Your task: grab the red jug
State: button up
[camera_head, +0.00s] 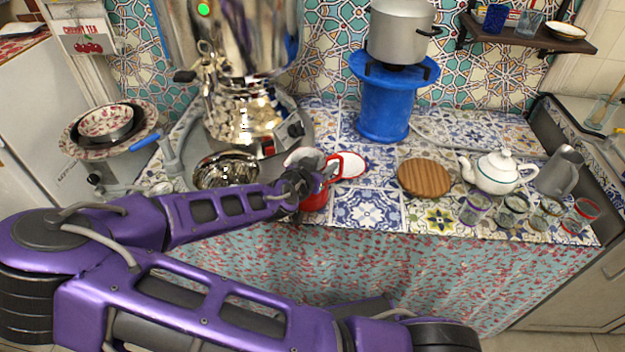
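The red jug (317,201) stands near the front edge of the tiled counter, left of the middle. My gripper (306,168) is right at it and covers much of it. A red part of its body shows below the gripper. A white shape with a red edge (348,166) shows just to the right; I cannot tell whether it is part of the jug. The fingers overlap the jug in this view, so I cannot tell whether they are open, touching it or shut on it.
A large shiny samovar (245,45) and a metal bowl (226,170) stand close on the left. A blue stand (385,110) bears a grey pot (399,32) behind. To the right are a round wooden board (424,178), a white teapot (497,172) and several glasses.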

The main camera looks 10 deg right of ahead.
grip_shut()
dwell(1.2)
